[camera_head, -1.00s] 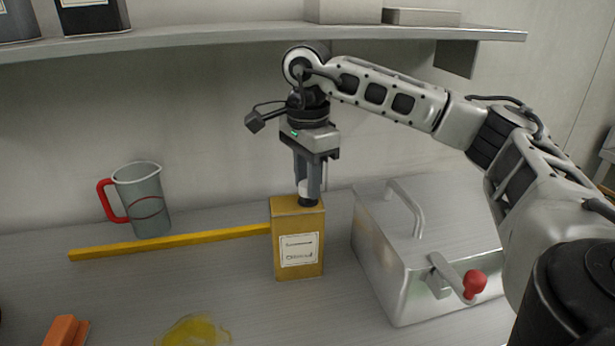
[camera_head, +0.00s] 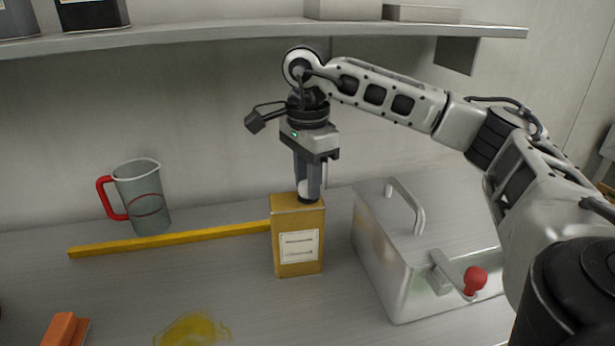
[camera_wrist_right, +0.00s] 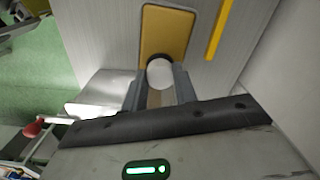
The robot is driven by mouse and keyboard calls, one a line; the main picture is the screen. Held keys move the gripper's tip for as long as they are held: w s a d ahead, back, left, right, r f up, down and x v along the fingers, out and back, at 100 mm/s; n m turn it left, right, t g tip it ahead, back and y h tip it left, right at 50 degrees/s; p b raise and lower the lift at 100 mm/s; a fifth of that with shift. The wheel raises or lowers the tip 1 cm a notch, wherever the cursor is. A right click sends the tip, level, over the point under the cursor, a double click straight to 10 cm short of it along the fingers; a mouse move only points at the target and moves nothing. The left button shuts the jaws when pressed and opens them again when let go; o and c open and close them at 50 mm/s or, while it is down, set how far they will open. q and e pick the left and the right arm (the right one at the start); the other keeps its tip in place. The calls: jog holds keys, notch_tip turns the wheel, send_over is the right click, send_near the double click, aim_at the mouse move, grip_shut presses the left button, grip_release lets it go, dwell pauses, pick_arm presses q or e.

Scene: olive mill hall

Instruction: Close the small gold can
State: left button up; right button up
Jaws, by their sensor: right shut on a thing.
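The small gold can (camera_head: 298,240) stands upright on the metal bench, with a white label on its front. My right gripper (camera_head: 308,192) points straight down over the can's top. It is shut on a white cap (camera_wrist_right: 160,74), which sits at the can's opening; the fingers partly hide it in the head view. In the right wrist view the gold can's top (camera_wrist_right: 165,35) shows beyond the cap. I cannot tell how far the cap is seated. My left gripper is not in view.
A metal box (camera_head: 385,245) with a handle and red-knobbed lever stands close right of the can. A yellow bar (camera_head: 170,239) lies to the left, by a grey jug (camera_head: 143,195). A yellow spill (camera_head: 192,328) and an orange object (camera_head: 65,329) are in front. A shelf (camera_head: 230,35) hangs above.

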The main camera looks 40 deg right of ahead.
dwell(0.4)
jog(key=o, duration=0.9)
jog(key=shift+c, duration=1)
